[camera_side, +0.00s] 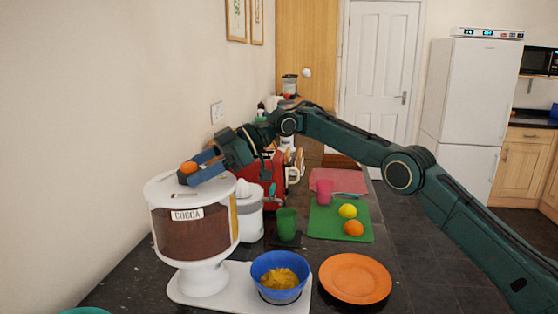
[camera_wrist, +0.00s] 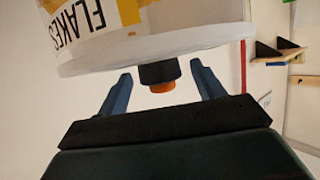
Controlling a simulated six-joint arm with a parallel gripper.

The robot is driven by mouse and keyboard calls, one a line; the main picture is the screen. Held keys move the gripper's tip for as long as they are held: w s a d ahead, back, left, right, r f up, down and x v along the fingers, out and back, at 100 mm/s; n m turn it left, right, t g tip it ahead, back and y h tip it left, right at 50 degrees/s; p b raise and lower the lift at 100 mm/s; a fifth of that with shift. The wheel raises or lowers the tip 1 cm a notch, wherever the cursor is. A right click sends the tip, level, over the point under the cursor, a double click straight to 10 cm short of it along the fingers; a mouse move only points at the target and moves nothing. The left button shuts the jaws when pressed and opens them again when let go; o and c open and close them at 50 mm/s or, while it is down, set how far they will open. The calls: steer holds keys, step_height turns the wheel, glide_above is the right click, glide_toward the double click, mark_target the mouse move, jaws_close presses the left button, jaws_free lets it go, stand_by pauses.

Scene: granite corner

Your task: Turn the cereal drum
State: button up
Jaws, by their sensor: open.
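The cereal drum (camera_side: 183,238) is a white-framed, clear-sided dispenser with brown cereal behind a COCOA label, and a yellow edge shows on its right side. It stands on a white pedestal and base. In the wrist view the drum (camera_wrist: 190,38) fills the top, with a FLAKES label upside down. Its knob, orange at the end (camera_side: 188,167), is on top; the wrist view shows its black body (camera_wrist: 158,73) too. My gripper (camera_side: 192,170) is open at the drum's top, its blue fingers on either side of the knob. Gaps show between knob and fingers in the wrist view (camera_wrist: 163,80).
A blue bowl (camera_side: 280,258) holding yellow cereal stands on the base's right part. An orange plate (camera_side: 355,278), a green cup (camera_side: 287,224) and a green board (camera_side: 325,221) with fruit are to the right. A white appliance (camera_side: 249,215) stands close behind the drum, beside the wall.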

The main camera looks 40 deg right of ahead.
mark_target(230, 175)
steer(key=shift+v, duration=3.5)
steer(key=shift+a+r, duration=0.1)
steer(key=a+r+m+t, duration=0.1)
steer(key=a, duration=0.1)
steer(key=a+r+m+t, duration=0.1)
steer(key=a, duration=0.1)
steer(key=w+a+r+m, duration=0.1)
steer(key=a+r, duration=0.1)
steer(key=shift+a+t, duration=0.4)
steer(key=a+m, duration=0.1)
steer(key=a+m+t, duration=0.1)
steer(key=s+a+r+m+t+h, duration=0.1)
steer(key=shift+r, duration=0.1)
steer(key=s+m+t+h, duration=0.1)
steer(key=s, duration=0.1)
steer(key=s+m+t+h, duration=0.1)
steer(key=s+m+h, duration=0.1)
steer(key=s+d+f+m+t+h, duration=0.1)
steer(key=s, duration=0.1)
steer(key=shift+f+t+h, duration=0.1)
steer(key=shift+t+h, duration=0.2)
steer(key=s+d+f+m+t+h, duration=0.1)
steer(key=s+d+m+h, duration=0.1)
steer(key=s+d, duration=0.3)
steer(key=shift+s+f+t+h, duration=0.25)
steer(key=shift+s+t+h, duration=0.15)
steer(key=shift+h, duration=0.3)
steer(key=shift+w, duration=0.15)
